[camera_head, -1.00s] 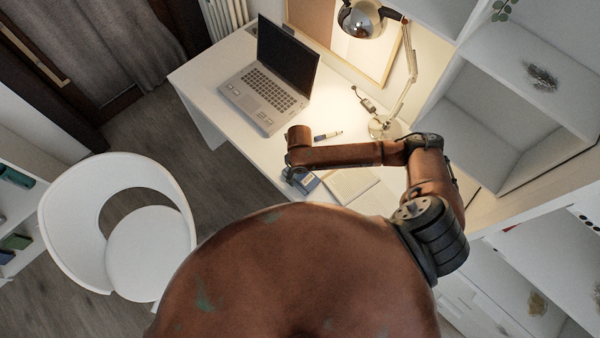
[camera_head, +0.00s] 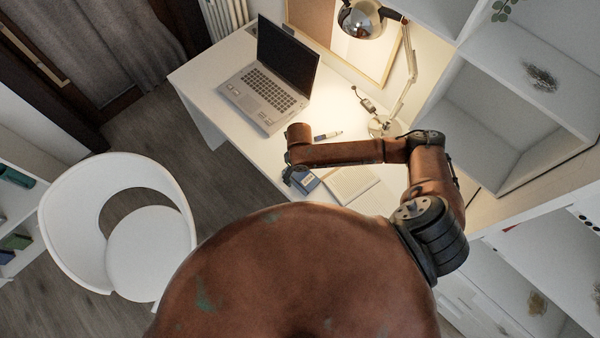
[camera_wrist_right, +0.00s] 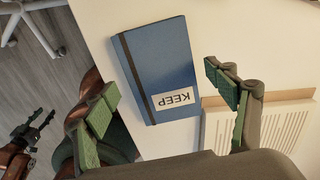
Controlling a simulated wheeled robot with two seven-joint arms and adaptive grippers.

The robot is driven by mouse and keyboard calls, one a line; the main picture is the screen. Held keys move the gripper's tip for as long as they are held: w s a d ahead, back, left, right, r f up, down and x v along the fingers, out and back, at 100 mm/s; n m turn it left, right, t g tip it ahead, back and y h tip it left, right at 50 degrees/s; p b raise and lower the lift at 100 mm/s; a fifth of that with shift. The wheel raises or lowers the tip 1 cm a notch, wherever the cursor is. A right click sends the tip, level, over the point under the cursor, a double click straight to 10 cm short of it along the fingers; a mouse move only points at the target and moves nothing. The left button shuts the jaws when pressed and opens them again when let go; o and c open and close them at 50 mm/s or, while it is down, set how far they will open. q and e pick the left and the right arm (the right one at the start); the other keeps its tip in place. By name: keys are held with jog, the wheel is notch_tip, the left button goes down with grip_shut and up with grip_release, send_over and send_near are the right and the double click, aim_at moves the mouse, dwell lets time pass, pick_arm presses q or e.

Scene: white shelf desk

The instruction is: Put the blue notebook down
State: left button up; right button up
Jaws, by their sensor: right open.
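The blue notebook (camera_wrist_right: 158,60) has a dark elastic band and a white "KEEP" label. In the right wrist view it lies on the white desk, seemingly flat. In the head view it shows partly (camera_head: 307,182), below my right forearm. My right gripper (camera_wrist_right: 165,98) is open, with green-padded fingers to either side of the notebook's near end and clear gaps between. In the head view the right gripper (camera_head: 290,177) is mostly hidden behind its own wrist. My left gripper (camera_wrist_right: 38,122) shows small at the lower left of the wrist view, its fingers apart and empty.
A pale slatted object (camera_wrist_right: 265,125) lies right beside the notebook. White shelves (camera_head: 520,120) rise at the right. A white chair (camera_head: 150,250) stands at the left.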

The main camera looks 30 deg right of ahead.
aim_at(300, 175)
notch_tip(300, 175, up, 11)
jog(key=shift+p, duration=0.3)
jog(key=shift+s+d+f, duration=0.1)
jog(key=shift+f, duration=0.05)
